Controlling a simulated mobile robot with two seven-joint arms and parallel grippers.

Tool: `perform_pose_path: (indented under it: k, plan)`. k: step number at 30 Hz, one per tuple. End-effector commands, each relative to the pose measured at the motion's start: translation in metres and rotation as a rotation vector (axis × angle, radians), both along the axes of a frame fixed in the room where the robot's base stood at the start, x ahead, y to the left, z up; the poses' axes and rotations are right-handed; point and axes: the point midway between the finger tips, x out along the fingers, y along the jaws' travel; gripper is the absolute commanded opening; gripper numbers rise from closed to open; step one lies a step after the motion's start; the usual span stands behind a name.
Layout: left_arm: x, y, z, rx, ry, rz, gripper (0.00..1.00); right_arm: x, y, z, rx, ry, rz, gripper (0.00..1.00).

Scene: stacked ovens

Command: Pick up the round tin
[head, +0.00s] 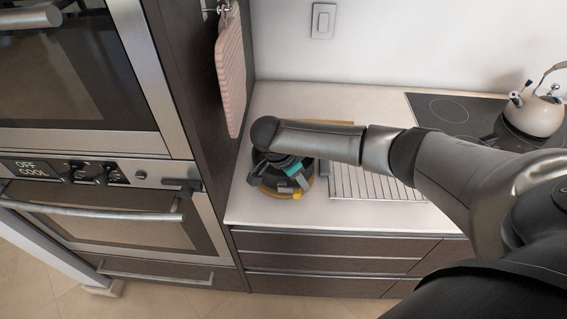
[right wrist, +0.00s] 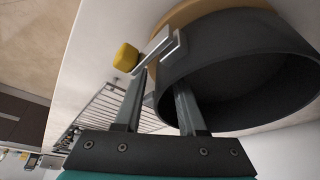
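The round tin (right wrist: 235,60) is dark, with a metal clasp (right wrist: 165,52) on its side. In the right wrist view I look into its open, shadowed inside. In the head view it stands on the counter, partly hidden by my right arm. My right gripper (head: 278,182) is down at the tin's near side. In the right wrist view its two fingers (right wrist: 160,84) are spread apart, with the tin's wall edge seen between them. I cannot tell whether either finger touches the tin. My left gripper is not in view.
A wire rack (head: 375,187) lies to the right. A kettle (head: 535,112) stands on the hob (head: 450,108). A pink board (head: 231,75) hangs from the tall oven cabinet at left.

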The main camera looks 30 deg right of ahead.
Motion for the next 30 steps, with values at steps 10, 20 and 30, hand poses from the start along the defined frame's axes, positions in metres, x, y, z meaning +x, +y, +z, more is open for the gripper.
perform_pose_path:
  k: [10,20,30]
  plan:
    - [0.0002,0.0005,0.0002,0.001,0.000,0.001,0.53,0.0004,0.0000,0.0005,0.000,-0.001,0.000,0.23]
    - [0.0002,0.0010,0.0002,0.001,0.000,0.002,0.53,0.0004,0.0003,0.0006,0.000,-0.001,0.000,0.00]
    - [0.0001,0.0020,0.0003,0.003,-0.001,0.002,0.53,0.0004,0.0004,0.0005,0.001,0.000,0.001,0.00]
